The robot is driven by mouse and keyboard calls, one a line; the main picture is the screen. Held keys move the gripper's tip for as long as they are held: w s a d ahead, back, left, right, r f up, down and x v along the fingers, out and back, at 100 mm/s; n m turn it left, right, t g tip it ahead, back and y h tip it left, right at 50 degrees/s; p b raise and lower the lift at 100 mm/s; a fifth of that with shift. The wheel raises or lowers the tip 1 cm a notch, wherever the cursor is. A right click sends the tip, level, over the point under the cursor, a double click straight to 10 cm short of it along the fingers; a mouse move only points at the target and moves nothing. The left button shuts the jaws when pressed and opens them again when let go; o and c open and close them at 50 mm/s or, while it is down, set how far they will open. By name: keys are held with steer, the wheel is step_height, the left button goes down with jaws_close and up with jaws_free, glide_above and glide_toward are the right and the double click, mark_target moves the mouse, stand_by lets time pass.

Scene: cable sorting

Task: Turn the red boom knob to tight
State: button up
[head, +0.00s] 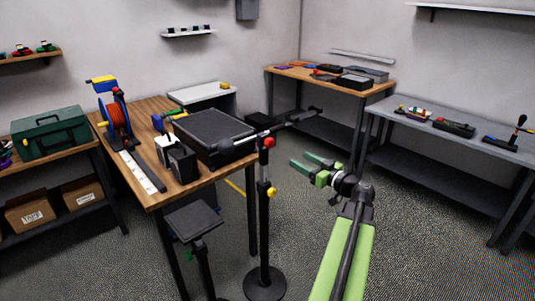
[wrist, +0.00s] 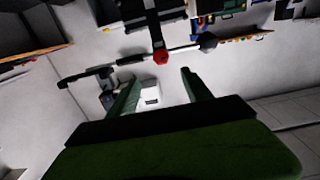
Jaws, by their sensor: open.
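The red boom knob (head: 268,143) sits at the top of a black upright stand, where a thin boom (head: 290,123) crosses it. In the wrist view the red knob (wrist: 160,57) shows just beyond the gap between the fingertips, with the boom (wrist: 130,60) running across behind it. My gripper (head: 299,159) is open and empty, to the right of the knob in the head view and apart from it. Its two green fingers (wrist: 161,74) are spread in the wrist view. The knob's tightness cannot be told.
A yellow knob (head: 271,191) is lower on the stand, above its round base (head: 265,286). A wooden table (head: 205,180) with a black case (head: 214,133) stands left of the stand. A grey bench (head: 450,145) is at the right. Floor between them is free.

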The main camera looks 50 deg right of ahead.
mark_target(272, 144)
steer(key=w, duration=1.1)
steer(key=w+d, duration=0.1)
steer(key=w, duration=0.5)
steer(key=shift+w+d, duration=0.1)
steer(key=shift+w, duration=0.15)
